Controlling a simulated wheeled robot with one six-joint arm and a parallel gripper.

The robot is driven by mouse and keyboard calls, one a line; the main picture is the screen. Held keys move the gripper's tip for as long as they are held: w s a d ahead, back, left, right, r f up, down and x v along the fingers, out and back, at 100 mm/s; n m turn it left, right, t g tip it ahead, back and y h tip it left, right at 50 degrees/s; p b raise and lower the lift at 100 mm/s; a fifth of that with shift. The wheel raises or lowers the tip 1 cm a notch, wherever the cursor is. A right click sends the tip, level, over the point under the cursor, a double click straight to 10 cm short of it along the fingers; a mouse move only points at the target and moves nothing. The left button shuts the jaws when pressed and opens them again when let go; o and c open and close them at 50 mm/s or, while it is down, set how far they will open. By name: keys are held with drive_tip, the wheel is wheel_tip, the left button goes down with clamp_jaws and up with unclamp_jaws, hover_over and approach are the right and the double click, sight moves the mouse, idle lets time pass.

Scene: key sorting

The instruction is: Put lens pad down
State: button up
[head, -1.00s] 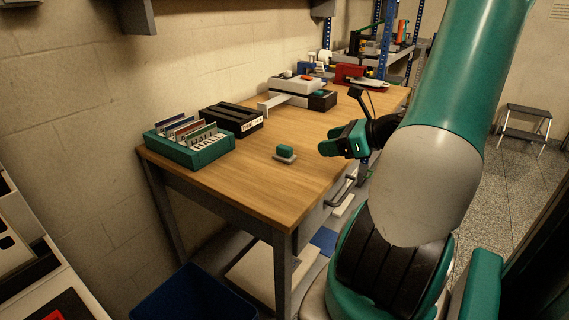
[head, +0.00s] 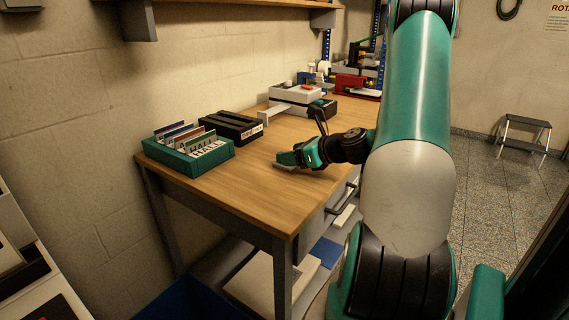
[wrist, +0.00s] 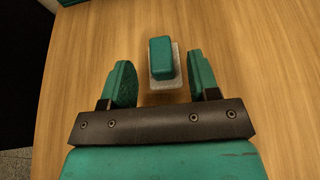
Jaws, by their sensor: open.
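The lens pad looks like a small teal block (wrist: 161,56) lying on a pale flat rest (wrist: 166,84) on the wooden table. My gripper (wrist: 160,66) is open. In the wrist view its two teal fingers stand on either side of the block and rest, with visible gaps and no contact. The block's far end lies a little beyond the fingertips. In the head view my gripper (head: 290,158) is low over the table and hides most of the block. A pale edge of the rest (head: 284,168) shows below it.
A teal card box (head: 190,163) with several labelled dividers stands at the table's left end. A black box (head: 231,127) and a white-and-dark unit (head: 298,97) stand along the wall. The table (head: 240,190) is bare in front of my gripper.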

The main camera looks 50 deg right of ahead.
drive_tip(key=x, duration=0.3)
drive_tip(key=shift+w+f, duration=0.1)
drive_tip(key=shift+w, duration=0.2)
drive_tip(key=shift+c, duration=0.2)
drive_tip(key=c, duration=0.7)
wheel_tip(320, 180, up, 20)
drive_tip(key=p, duration=0.5)
